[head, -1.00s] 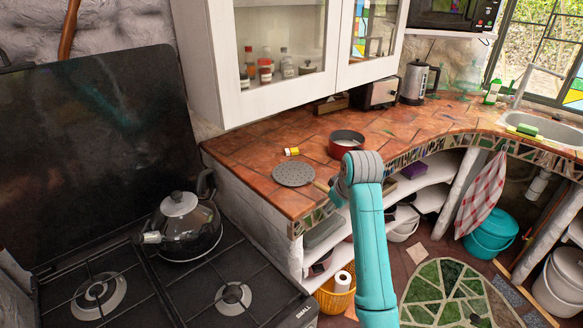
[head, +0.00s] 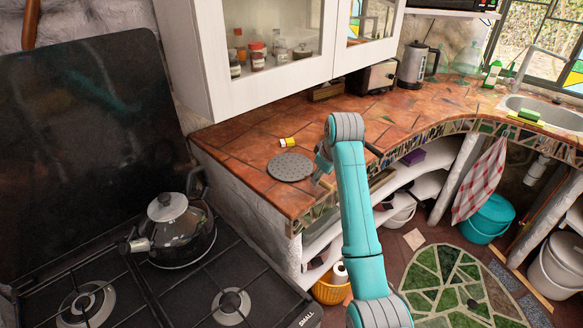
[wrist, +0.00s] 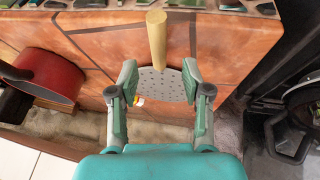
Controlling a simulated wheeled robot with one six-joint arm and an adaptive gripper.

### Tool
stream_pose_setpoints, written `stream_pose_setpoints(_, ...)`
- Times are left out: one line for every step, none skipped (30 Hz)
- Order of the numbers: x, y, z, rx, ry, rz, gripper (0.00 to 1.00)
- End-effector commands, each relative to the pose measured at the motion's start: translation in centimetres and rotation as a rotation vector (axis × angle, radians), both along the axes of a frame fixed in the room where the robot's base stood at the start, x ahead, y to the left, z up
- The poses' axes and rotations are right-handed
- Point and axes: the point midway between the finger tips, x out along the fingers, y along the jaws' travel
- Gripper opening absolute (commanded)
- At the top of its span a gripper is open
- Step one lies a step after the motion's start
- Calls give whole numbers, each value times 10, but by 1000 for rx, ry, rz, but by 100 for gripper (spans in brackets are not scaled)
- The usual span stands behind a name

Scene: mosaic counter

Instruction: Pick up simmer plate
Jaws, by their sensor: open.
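The simmer plate (head: 290,167) is a grey perforated disc lying flat on the terracotta-tiled counter near its left front edge. In the wrist view the disc (wrist: 160,86) shows between my fingers, with its wooden handle (wrist: 157,38) pointing to the top of the picture. My gripper (wrist: 159,72) is open and empty, one finger to each side of the handle's line; the exact height above the plate is hard to tell. In the head view my gripper (head: 320,168) is just right of the disc, partly hidden by my arm, and the handle is mostly hidden.
A small yellow-and-white container (head: 287,142) lies behind the plate. A red pot (wrist: 45,76) stands to the left in the wrist view; my arm mostly hides it in the head view. A kettle (head: 178,232) stands on the stove left of the counter. White cabinets hang above.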

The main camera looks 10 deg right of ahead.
Motion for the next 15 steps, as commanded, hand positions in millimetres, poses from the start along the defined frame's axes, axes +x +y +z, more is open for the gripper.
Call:
stream_pose_setpoints(3,1,-8,0,4,0,49)
stream_pose_setpoints(6,1,-11,0,4,0,49)
stream_pose_setpoints(9,1,-17,0,4,0,49)
stream_pose_setpoints(11,1,-20,0,4,0,49)
stream_pose_setpoints(13,2,-24,0,4,0,49)
stream_pose_setpoints(15,2,-28,0,4,0,49)
stream_pose_setpoints(16,2,-31,0,4,0,49)
stream_pose_setpoints(17,2,-33,0,2,0,49)
stream_pose_setpoints(18,2,-35,0,1,0,49)
stream_pose_setpoints(19,2,-36,0,1,0,49)
stream_pose_setpoints(19,2,-37,0,1,0,49)
stream_pose_setpoints(19,2,-38,0,1,0,49)
stream_pose_setpoints(20,2,-38,0,1,0,49)
stream_pose_setpoints(20,2,-38,-1,1,0,49)
stream_pose_setpoints(19,2,-38,-1,1,0,49)
